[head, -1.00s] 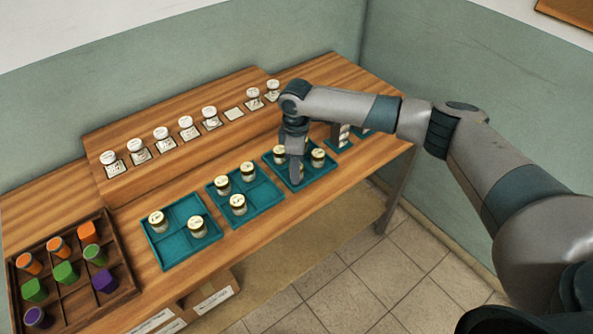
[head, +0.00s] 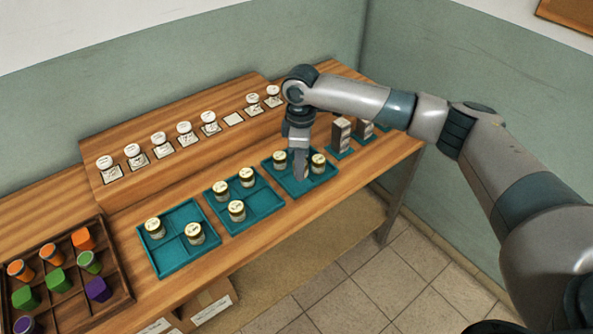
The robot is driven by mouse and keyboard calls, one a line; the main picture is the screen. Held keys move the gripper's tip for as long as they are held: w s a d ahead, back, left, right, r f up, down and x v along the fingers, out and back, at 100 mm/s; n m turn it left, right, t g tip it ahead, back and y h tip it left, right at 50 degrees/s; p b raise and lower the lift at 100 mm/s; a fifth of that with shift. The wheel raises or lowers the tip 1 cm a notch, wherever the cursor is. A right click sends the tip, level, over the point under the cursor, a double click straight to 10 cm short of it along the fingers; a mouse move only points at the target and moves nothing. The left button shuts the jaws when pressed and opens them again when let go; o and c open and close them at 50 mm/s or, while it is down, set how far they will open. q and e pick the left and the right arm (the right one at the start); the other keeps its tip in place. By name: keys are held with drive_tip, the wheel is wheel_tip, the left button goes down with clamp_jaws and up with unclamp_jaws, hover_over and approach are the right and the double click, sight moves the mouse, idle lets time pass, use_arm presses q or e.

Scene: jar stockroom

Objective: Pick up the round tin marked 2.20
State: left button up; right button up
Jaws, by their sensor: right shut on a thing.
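Small round tins with pale lids stand in teal divided trays on the wooden table. The right tray (head: 322,178) shows one tin (head: 279,160) to the left of my right gripper and another tin (head: 318,163) to its right. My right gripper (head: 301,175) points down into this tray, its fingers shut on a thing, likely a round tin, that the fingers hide. The marks on the lids are too small to read, so I cannot tell which tin is marked 2.20. My left gripper is not in view.
The middle tray (head: 262,207) and left tray (head: 172,262) hold more tins. A row of white-lidded jars (head: 158,139) stands on the raised shelf behind. Dark stacks (head: 341,134) stand at the right, close to my arm. A dark wooden box (head: 125,287) holds coloured blocks.

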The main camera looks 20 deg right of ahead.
drive_tip(key=s+d+r+b, duration=0.2)
drive_tip(key=s+d+r, duration=0.2)
drive_tip(key=s, duration=0.5)
wheel_tip(320, 180, up, 2)
drive_tip(key=shift+d+r+b, duration=0.15)
drive_tip(key=shift+d+b, duration=0.15)
drive_tip(key=shift+s, duration=0.15)
